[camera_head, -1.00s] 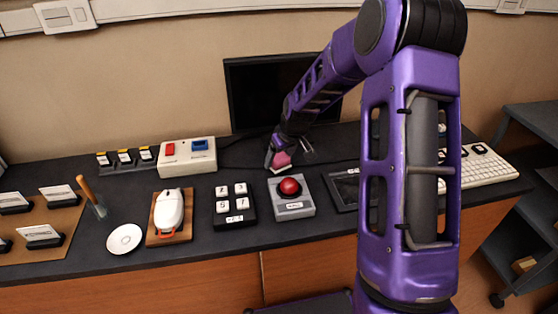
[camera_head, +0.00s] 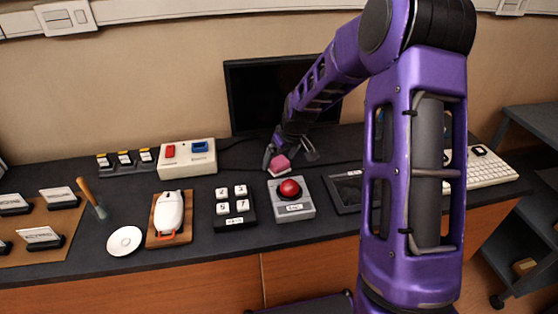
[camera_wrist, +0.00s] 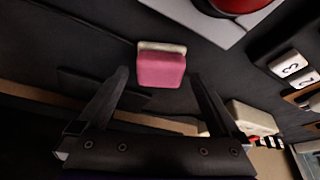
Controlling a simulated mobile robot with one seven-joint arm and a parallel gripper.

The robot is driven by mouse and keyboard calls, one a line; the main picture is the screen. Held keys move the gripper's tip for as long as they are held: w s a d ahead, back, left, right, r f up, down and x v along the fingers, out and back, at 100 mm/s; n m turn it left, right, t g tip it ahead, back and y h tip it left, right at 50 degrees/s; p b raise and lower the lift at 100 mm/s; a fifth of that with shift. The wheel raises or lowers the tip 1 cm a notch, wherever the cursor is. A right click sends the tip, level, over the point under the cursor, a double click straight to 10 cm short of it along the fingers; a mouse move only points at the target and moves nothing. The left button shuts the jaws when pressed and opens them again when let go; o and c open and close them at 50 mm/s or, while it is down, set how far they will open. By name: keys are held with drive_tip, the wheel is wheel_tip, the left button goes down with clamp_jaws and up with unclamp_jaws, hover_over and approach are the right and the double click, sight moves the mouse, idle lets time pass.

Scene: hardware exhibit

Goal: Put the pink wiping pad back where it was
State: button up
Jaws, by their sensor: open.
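The pink wiping pad (camera_head: 281,163) sits on the dark tabletop behind the red button box, in front of the black monitor. In the wrist view the pad (camera_wrist: 161,69) is a pink block with a pale layer along its far side; I cannot tell whether that layer is part of it or lies beneath it. My gripper (camera_head: 291,155) is open around the pad's near side. In the wrist view my gripper's fingers (camera_wrist: 160,77) stand apart on either side of the pad, with a gap on both sides.
The red button box (camera_head: 292,197) stands just in front of the pad. A number keypad (camera_head: 234,206), a mouse on a wooden board (camera_head: 168,213) and a switch box (camera_head: 188,158) lie to the left. A dark tablet (camera_head: 346,190) lies to the right. The monitor (camera_head: 262,95) stands behind.

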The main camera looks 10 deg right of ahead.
drive_tip(key=p+v, duration=0.1)
drive_tip(key=v, duration=0.9)
drive_tip(key=shift+r, duration=0.2)
drive_tip(key=shift+s, duration=0.1)
